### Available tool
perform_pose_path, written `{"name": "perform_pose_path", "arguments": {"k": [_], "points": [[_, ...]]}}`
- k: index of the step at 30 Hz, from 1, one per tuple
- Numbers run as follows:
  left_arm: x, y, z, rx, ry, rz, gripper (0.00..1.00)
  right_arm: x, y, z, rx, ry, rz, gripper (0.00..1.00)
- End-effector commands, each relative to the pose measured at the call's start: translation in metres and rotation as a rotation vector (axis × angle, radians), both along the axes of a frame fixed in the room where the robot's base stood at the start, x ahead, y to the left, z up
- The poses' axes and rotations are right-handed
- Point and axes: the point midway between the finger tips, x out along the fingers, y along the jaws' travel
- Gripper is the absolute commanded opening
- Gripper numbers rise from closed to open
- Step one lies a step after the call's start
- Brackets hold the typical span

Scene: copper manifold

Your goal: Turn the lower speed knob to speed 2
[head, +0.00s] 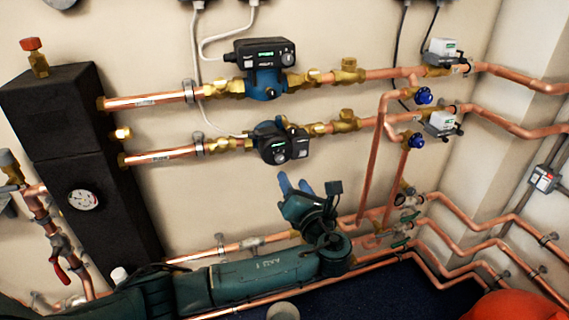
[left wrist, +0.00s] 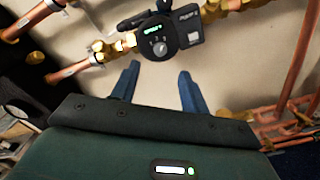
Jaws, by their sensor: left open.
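The lower pump (head: 283,145) sits on the lower horizontal copper pipe, with a dark round face and a small grey speed knob (head: 279,157). In the left wrist view the lower speed knob (left wrist: 160,48) is on the pump face, below a lit green display. Its setting is too small to read. My left gripper (head: 294,182) is open and empty, just below the lower pump, its blue fingers pointing up toward it. In the left wrist view the fingers (left wrist: 157,75) are spread apart below the knob and do not touch it. My right gripper is not in view.
An upper pump (head: 265,68) with its own knob sits on the pipe above. A black manifold block (head: 75,160) with a gauge stands at left. Vertical copper pipes (head: 372,170) with blue-handled valves rise at right. Wall space left of my gripper is bare.

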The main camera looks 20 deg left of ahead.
Motion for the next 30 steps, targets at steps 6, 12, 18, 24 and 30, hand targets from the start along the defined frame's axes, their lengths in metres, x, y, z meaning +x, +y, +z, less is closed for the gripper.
{"name": "perform_pose_path", "arguments": {"k": [6, 12, 18, 24, 30], "points": [[0.039, 0.027, 0.000, -0.001, -0.001, 0.002, 0.45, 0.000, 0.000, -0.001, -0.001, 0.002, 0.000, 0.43], [0.063, 0.043, 0.000, -0.002, 0.000, 0.002, 0.45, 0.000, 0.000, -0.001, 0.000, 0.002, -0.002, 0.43], [0.071, 0.048, 0.000, -0.005, 0.001, 0.000, 0.45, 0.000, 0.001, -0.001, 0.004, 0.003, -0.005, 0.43], [0.071, 0.048, 0.000, -0.005, 0.001, 0.000, 0.45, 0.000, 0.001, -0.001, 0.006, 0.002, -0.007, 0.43], [0.071, 0.048, 0.000, -0.005, 0.000, -0.001, 0.32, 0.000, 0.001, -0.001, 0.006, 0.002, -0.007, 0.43]]}}
